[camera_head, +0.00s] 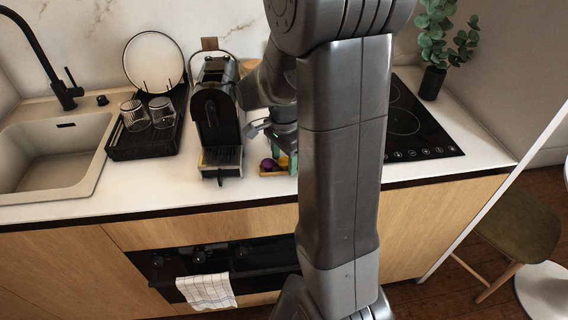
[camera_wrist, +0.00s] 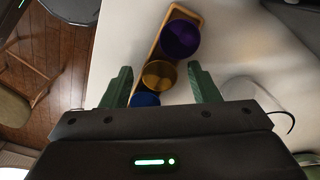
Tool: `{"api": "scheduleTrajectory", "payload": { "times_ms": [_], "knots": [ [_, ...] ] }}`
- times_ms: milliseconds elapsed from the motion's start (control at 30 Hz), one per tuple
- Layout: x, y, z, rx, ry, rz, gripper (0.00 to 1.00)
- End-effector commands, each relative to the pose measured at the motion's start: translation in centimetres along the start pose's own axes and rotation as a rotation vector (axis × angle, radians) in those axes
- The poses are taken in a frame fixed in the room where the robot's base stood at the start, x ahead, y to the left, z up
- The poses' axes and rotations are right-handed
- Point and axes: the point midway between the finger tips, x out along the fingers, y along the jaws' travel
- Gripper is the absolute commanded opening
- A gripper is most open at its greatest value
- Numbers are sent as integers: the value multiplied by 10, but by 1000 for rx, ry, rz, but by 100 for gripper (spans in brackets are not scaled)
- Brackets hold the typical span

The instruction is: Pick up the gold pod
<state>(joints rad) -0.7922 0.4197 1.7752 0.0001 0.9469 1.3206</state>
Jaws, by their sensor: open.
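The gold pod (camera_wrist: 158,75) shows in the wrist view, in a narrow wooden tray (camera_wrist: 166,17) between a purple pod (camera_wrist: 180,39) and a blue pod (camera_wrist: 146,99). My gripper (camera_wrist: 161,82) is open, with one green finger on each side of the gold pod in the picture. I cannot tell whether either finger touches it. The body of my gripper hides part of the blue pod. In the head view, my gripper (camera_head: 281,160) is over the tray on the counter, and the purple pod (camera_head: 267,165) shows at its left. The gold pod is hard to make out there.
A black coffee machine (camera_head: 217,120) stands just left of the tray. A drying rack (camera_head: 145,140) with glasses and a plate, and a sink (camera_head: 55,155), are farther left. A black cooktop (camera_head: 420,135) is to the right. The counter's front edge is close.

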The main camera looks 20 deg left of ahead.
Motion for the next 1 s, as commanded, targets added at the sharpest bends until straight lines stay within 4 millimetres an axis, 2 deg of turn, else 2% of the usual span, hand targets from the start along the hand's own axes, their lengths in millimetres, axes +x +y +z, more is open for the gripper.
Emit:
{"api": "scheduleTrajectory", "payload": {
  "times_ms": [167,300,400,767,867,1000],
  "knots": [
    [0,0,0,0,0,0,53],
    [0,0,0,0,0,0,26],
    [0,0,0,0,0,0,10],
    [-3,0,0,0,0,-1,9],
    [-13,-1,0,0,1,-5,9],
    [-40,-1,0,0,2,-7,9]
  ]
}}
